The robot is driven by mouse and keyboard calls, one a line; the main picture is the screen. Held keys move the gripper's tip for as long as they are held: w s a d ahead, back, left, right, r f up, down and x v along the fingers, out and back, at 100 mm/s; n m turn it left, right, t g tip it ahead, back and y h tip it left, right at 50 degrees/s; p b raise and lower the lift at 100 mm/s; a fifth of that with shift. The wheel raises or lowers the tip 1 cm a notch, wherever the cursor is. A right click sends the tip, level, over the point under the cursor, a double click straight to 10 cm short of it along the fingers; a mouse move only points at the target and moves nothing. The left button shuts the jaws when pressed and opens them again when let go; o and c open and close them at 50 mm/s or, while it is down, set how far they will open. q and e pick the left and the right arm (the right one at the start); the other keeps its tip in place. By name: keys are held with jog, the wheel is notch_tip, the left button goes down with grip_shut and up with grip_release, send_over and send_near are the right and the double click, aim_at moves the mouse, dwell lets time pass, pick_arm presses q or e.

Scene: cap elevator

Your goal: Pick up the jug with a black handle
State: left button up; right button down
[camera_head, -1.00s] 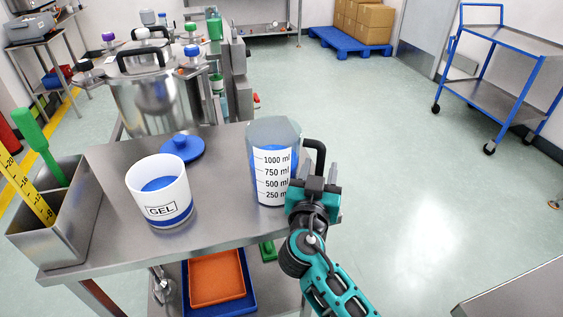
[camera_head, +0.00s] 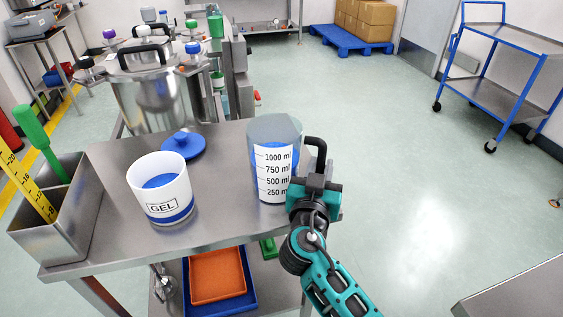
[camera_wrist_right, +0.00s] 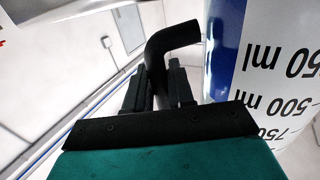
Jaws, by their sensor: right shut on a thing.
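The jug (camera_head: 262,150) stands upright at the right end of the steel table. It is clear, with a white volume scale and blue contents. Its black handle (camera_head: 321,152) is on its right side and also shows in the right wrist view (camera_wrist_right: 176,38). My right gripper (camera_head: 316,180) is at the handle, and in the wrist view its fingers (camera_wrist_right: 160,88) are closed on either side of it. The jug's marked side (camera_wrist_right: 275,90) is just to the right there. My left gripper is not in view.
A white GEL tub (camera_head: 160,190) and a blue lid (camera_head: 184,145) are left of the jug on the table (camera_head: 225,215). A steel bin (camera_head: 60,215) holds a green tool and a yellow ruler. A steel pot (camera_head: 152,95) stands behind.

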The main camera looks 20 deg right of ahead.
dwell(0.6)
jog(key=shift+r, duration=0.15)
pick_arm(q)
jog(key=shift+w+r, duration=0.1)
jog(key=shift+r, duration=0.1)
pick_arm(e)
jog(key=shift+w+r, duration=0.1)
jog(key=shift+r, duration=0.05)
